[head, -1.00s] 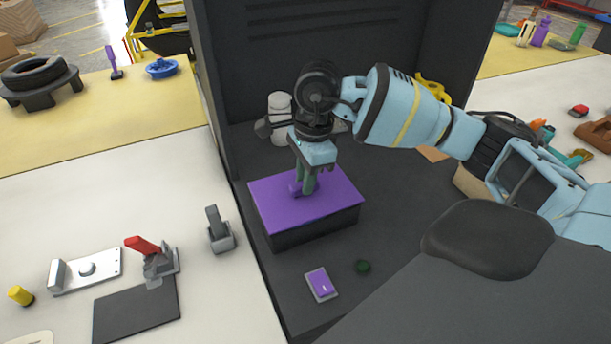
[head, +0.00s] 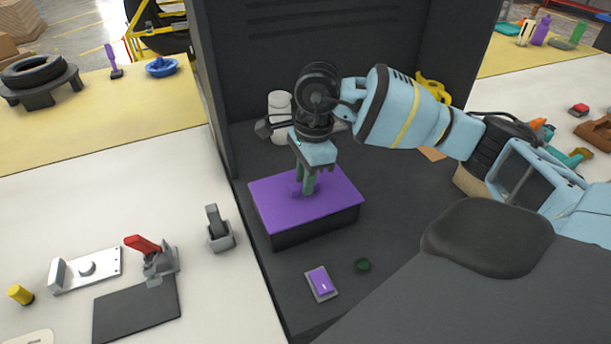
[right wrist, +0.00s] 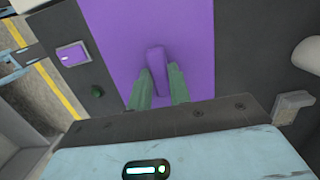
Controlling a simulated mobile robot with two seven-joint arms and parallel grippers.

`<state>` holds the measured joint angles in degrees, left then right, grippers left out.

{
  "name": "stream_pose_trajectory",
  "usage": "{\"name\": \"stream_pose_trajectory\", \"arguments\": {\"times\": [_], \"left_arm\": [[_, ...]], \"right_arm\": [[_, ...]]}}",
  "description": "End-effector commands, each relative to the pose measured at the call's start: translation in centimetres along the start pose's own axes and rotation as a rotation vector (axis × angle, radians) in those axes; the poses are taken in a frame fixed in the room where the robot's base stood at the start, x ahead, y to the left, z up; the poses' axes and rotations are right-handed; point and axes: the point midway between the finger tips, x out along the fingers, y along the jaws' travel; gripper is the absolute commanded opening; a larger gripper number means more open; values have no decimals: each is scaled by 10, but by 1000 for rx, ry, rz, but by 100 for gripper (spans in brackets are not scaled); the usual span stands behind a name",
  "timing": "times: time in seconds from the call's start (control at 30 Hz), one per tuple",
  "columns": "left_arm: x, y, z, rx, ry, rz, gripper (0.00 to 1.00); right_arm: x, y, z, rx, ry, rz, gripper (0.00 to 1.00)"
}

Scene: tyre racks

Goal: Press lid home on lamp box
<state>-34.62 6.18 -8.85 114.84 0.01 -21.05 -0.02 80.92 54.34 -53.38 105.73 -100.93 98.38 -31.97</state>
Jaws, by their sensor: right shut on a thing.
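The lamp box (head: 315,229) is a dark box standing inside a dark, open-fronted cabinet. Its purple lid (head: 330,200) lies on top and looks level in the head view; I cannot tell whether it is fully seated. The lid also fills the upper middle of the right wrist view (right wrist: 190,40). My right gripper (head: 304,188) points down at the middle of the lid, its green fingers shut on the purple lid knob (right wrist: 157,62). The fingers hide part of the knob in the head view. My left gripper is not in view.
A purple rocker switch (head: 320,282) and a dark green round button (head: 362,265) sit on the cabinet floor in front of the box. A white bottle-like object (head: 279,104) stands behind it. The cabinet's left wall (head: 212,100) rises close to the box.

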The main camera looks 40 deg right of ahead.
Motion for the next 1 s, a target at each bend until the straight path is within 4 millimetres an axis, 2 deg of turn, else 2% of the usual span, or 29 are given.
{"name": "stream_pose_trajectory", "arguments": {"times": [0.3, 0.33, 0.5, 0.7, 0.87, 1.0], "left_arm": [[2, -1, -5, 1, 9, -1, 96], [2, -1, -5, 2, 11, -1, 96], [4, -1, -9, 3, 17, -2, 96], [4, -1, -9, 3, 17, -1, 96], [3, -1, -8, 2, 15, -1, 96], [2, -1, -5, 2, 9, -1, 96]], "right_arm": [[0, 0, 0, 0, 0, 0, 0], [0, 0, 0, 0, 0, -1, 23], [0, 0, 0, 0, 0, 0, 45], [0, 0, 0, 0, 0, 0, 46], [0, 0, 0, 0, 0, 0, 67], [0, 0, 0, 0, 0, 0, 67]]}}
